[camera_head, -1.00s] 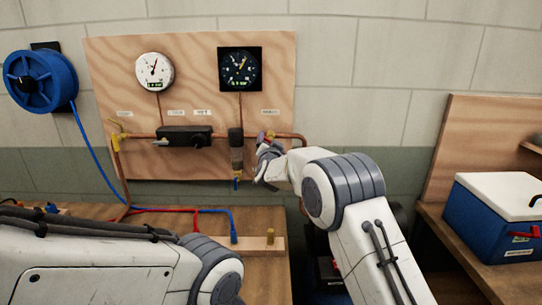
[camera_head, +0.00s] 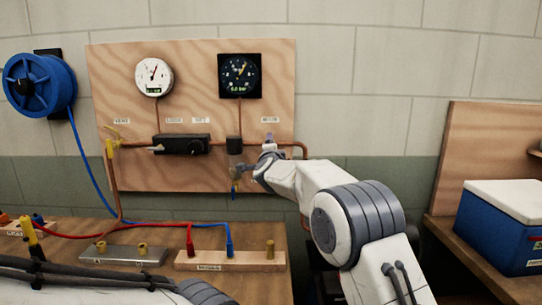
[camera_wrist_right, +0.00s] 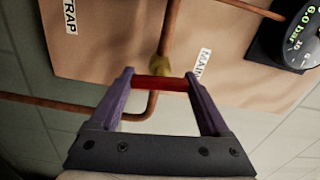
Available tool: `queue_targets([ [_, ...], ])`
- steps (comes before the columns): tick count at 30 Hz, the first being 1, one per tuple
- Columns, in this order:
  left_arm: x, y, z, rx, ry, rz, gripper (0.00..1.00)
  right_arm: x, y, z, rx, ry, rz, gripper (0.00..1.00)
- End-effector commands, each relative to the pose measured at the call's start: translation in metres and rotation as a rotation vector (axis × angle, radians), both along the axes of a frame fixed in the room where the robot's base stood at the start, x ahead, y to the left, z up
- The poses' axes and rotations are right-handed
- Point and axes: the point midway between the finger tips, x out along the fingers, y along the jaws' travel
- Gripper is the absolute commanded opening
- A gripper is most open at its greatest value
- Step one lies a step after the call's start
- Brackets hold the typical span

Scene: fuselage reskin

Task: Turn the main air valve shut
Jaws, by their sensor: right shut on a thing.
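The main air valve has a brass body (camera_wrist_right: 162,66) on a copper pipe, beside a label reading MAIN (camera_wrist_right: 203,62). Its red handle (camera_wrist_right: 153,83) spans between the two purple fingertips of my right gripper (camera_wrist_right: 160,84) and lies across the pipe's line in the right wrist view. My right gripper is shut on this handle. In the head view my right gripper (camera_head: 268,142) is at the right end of the board's pipe and hides most of the valve. My left gripper is out of view; only my left arm shows along the bottom.
The wooden board (camera_head: 200,80) carries a white gauge (camera_head: 154,77), a black gauge (camera_head: 240,74) reading 6.0 bar, and a black regulator (camera_head: 182,144). A glass-bowl filter (camera_head: 235,156) hangs close left of my right gripper. A blue cooler (camera_head: 497,228) stands at right.

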Motion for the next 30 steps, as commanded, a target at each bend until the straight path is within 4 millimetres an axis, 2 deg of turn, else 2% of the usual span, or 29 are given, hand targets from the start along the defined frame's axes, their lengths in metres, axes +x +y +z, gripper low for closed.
queue_targets([
  [9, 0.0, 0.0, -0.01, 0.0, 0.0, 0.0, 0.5, 0.0002, -0.001, -0.0017, 0.112, 0.001, -0.002, 0.24],
  [25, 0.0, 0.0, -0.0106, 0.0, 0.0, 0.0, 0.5, 0.0003, -0.0011, -0.0012, 0.133, 0.002, -0.002, 0.24],
  [26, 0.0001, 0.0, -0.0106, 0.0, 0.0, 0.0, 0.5, 0.0003, -0.0011, -0.0012, 0.133, 0.002, -0.002, 0.91],
  [27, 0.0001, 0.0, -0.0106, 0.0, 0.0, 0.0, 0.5, 0.0003, -0.0011, -0.0012, 0.132, 0.002, -0.002, 1.0],
  [30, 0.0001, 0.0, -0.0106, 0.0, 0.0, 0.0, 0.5, 0.0002, -0.0007, -0.0011, 0.131, 0.001, -0.002, 1.0],
])
